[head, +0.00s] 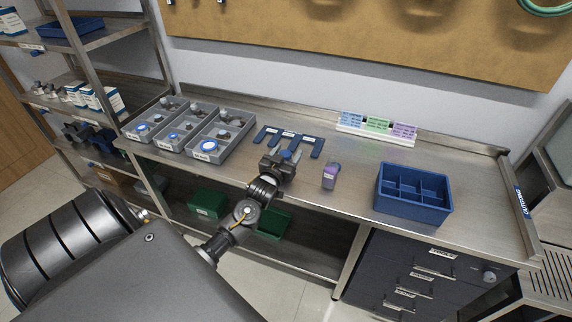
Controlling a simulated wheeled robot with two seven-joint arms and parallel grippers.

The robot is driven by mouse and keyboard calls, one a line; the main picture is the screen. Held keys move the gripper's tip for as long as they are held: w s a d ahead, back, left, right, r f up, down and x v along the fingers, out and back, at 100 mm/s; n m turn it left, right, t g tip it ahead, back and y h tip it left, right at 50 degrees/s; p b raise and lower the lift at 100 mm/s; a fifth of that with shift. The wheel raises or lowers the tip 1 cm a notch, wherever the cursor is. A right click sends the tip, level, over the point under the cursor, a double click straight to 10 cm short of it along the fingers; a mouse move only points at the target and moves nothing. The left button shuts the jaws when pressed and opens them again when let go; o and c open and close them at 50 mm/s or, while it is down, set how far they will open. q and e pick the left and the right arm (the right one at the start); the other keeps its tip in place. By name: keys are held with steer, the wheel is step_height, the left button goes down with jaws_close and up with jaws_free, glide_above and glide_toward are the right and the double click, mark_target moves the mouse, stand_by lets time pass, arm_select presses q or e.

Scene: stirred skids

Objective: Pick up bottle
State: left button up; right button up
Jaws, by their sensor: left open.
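A small purple bottle (330,176) stands upright on the metal workbench (345,210), a little right of the middle of the head view. My left gripper (284,160) is over the bench to the left of the bottle, with a clear gap between them. It is open. A blue part shows by its fingers, and I cannot tell whether it belongs to the gripper or lies behind it. My right gripper is not in view.
Several grey trays (222,150) with parts stand on the left of the bench. A blue toothed rack (316,150) lies behind the gripper. A blue divided crate (412,212) stands right of the bottle. Coloured cards (376,126) stand at the back.

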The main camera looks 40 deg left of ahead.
arm_select(q)
steer(key=shift+w, duration=0.25)
jaws_close()
steer(key=shift+r, duration=0.1)
stand_by(0.3)
